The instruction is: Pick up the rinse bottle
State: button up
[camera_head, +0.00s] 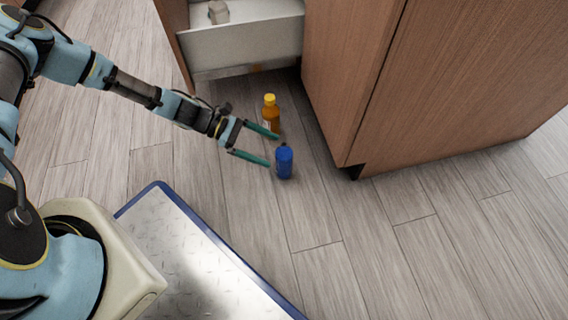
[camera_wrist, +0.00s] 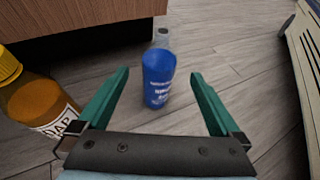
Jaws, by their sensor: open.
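Whether a finger touches the bottle I cannot tell.
An orange bottle with a yellow cap (camera_head: 270,113) stands just behind my gripper; it also shows at the left of the wrist view (camera_wrist: 38,100). An open white drawer (camera_head: 245,42) holds a small block (camera_head: 218,12). A wooden cabinet (camera_head: 400,80) stands right. The front right floor is clear.

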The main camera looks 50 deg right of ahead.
aim_at(284, 155)
jog(key=b+x, duration=0.3)
jog(key=x, duration=0.2)
jog(key=shift+s+d+f, duration=0.1)
jog(key=shift+s+f, duration=0.1)
jog(key=shift+f, duration=0.1)
jog(key=shift+s+d, duration=0.15)
jog(key=shift+s, duration=0.05)
grip_shut()
dwell(0.5)
